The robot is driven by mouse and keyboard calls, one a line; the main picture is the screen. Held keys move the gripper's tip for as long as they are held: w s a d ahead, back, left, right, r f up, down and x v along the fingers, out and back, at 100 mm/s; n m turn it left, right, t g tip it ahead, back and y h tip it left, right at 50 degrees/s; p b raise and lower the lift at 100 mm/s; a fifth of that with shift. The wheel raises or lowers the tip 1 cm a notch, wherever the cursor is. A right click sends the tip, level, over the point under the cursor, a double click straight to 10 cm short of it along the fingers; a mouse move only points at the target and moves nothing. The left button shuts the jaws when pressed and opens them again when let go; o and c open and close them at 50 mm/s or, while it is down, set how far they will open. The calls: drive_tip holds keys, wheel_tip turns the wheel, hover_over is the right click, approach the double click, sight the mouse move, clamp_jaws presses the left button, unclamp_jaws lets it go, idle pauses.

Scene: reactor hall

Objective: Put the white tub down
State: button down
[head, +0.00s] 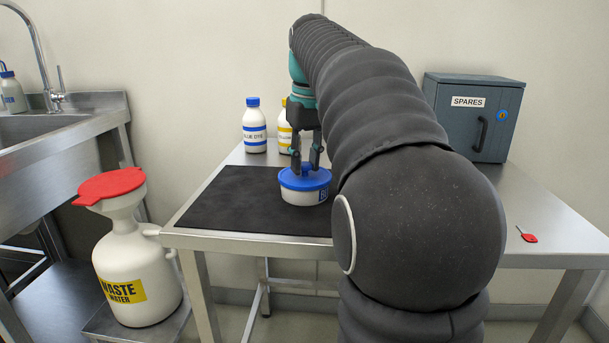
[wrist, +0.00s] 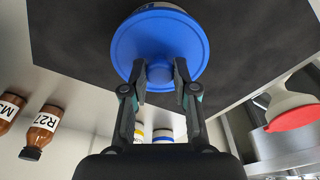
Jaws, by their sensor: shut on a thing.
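The white tub (head: 303,196) has a blue lid with a knob and a blue label on its side. It is upright over the black mat (head: 235,200); I cannot tell whether its base touches the mat. My gripper (head: 307,168) points down from above and is shut on the knob of the lid. In the wrist view the blue lid (wrist: 160,45) fills the top middle, with the fingers of my gripper (wrist: 159,75) on both sides of its knob. The tub's body is mostly hidden there.
A grey SPARES box (head: 472,115) is at the back right, a red tag (head: 527,235) at the right. A waste water jug (head: 135,265) stands left of the table. The mat's left part is clear.

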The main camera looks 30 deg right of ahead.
sight(304, 162)
wheel_tip(304, 162, up, 4)
drive_tip(key=shift+r+p, duration=0.15)
drive_tip(key=shift+p, duration=0.6)
drive_tip(key=s+d+r+p, duration=0.1)
drive_tip(key=s+d+r, duration=0.5)
drive_tip(key=s, duration=0.3)
drive_tip(key=shift+d+r, duration=0.35)
drive_tip(key=shift+d, duration=0.45)
drive_tip(key=shift+w, duration=0.1)
